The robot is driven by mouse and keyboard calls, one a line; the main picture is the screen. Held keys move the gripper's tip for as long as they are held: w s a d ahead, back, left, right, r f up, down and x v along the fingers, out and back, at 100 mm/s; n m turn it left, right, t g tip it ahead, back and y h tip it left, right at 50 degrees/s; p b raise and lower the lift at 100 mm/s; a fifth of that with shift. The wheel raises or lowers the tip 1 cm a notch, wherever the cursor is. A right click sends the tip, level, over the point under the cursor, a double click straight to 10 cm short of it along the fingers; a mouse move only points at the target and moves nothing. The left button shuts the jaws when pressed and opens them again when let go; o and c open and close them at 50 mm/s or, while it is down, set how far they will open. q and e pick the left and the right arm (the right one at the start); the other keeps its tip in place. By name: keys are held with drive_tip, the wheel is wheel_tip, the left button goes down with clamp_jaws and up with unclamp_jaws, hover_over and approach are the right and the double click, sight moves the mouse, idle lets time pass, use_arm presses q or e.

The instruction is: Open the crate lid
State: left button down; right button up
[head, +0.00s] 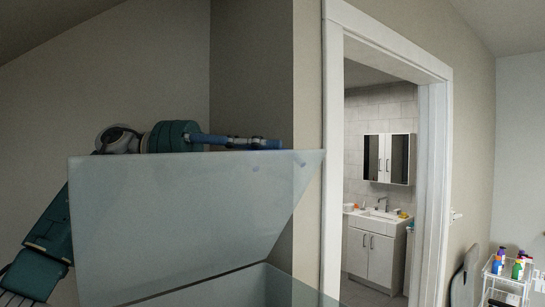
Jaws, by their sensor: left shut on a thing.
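The crate lid (180,215) is a pale, translucent panel standing raised and tilted up at the left and centre of the head view. The crate (265,285) shows below it at the bottom edge, with only its upper part in view. My left arm passes behind the lid, and my left gripper (268,143) is at the lid's top edge, towards its right end. The gripper is shut on the lid's edge; its fingertips are partly hidden behind the panel. My right gripper is not in view.
A white-framed doorway (333,150) right of the crate opens onto a bathroom with a sink cabinet (375,255) and mirror cabinet (388,158). A white cart (505,280) with several bottles stands at the far right. A wall corner rises behind the lid.

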use_arm(q)
drive_tip(key=shift+w+a+r, duration=0.2)
drive_tip(key=shift+w+a, duration=0.1)
drive_tip(key=c, duration=1.9)
unclamp_jaws()
drive_tip(key=shift+c, duration=0.2)
drive_tip(key=shift+s, duration=0.1)
drive_tip(key=a, duration=1.2)
drive_tip(key=shift+f, duration=0.1)
